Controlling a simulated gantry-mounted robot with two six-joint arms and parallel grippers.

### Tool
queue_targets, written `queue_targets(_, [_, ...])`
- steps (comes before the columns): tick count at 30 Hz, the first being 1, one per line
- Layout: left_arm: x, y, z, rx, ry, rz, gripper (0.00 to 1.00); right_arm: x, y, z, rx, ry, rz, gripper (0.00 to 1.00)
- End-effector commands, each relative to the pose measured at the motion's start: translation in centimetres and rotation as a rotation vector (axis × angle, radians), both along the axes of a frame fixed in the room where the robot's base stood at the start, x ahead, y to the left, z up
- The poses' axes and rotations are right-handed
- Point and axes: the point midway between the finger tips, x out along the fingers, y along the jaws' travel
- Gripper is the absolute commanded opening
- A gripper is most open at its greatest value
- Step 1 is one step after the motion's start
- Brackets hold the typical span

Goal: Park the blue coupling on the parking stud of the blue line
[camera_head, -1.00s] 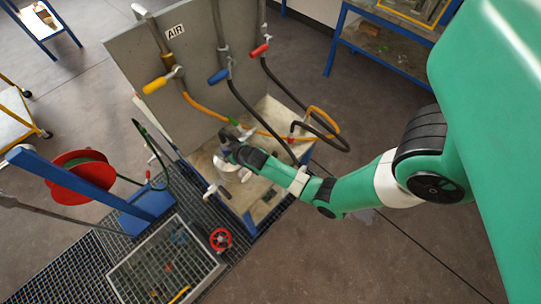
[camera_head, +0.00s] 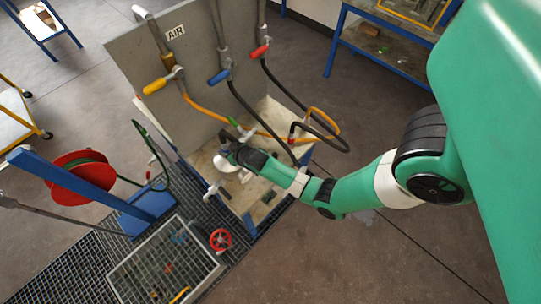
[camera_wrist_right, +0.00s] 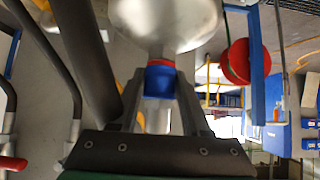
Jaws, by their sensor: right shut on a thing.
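My right gripper (camera_head: 229,153) is over the bench, in front of the upright grey panel. In the right wrist view my right gripper (camera_wrist_right: 160,105) is shut on the blue coupling (camera_wrist_right: 158,82), which sits between its two fingers. A shiny pale round part (camera_wrist_right: 165,22) is just beyond the coupling; I cannot tell if they touch. In the head view the coupling is hidden by my gripper and wrist. The blue valve handle (camera_head: 219,77) of the blue line is on the panel, with a black hose (camera_head: 245,103) running down from it. I cannot pick out the parking stud. My left gripper is not in view.
Orange and black hoses (camera_head: 318,125) loop over the bench's right side. A yellow handle (camera_head: 157,86) and a red handle (camera_head: 259,51) are on the panel. A red reel (camera_head: 78,177) on a blue post stands left. A grated bin (camera_head: 165,262) is in front.

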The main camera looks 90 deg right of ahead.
Motion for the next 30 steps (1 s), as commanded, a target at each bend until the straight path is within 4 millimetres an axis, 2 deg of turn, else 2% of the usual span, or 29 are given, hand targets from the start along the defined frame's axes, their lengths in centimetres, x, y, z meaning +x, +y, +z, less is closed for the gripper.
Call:
queue_targets(24, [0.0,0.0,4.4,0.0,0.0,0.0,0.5,0.0,0.0,4.7,-0.001,-0.001,0.0,0.0])
queue_targets(30, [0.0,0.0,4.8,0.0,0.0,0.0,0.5,0.0,0.0,5.1,-0.001,-0.001,0.0,0.0])
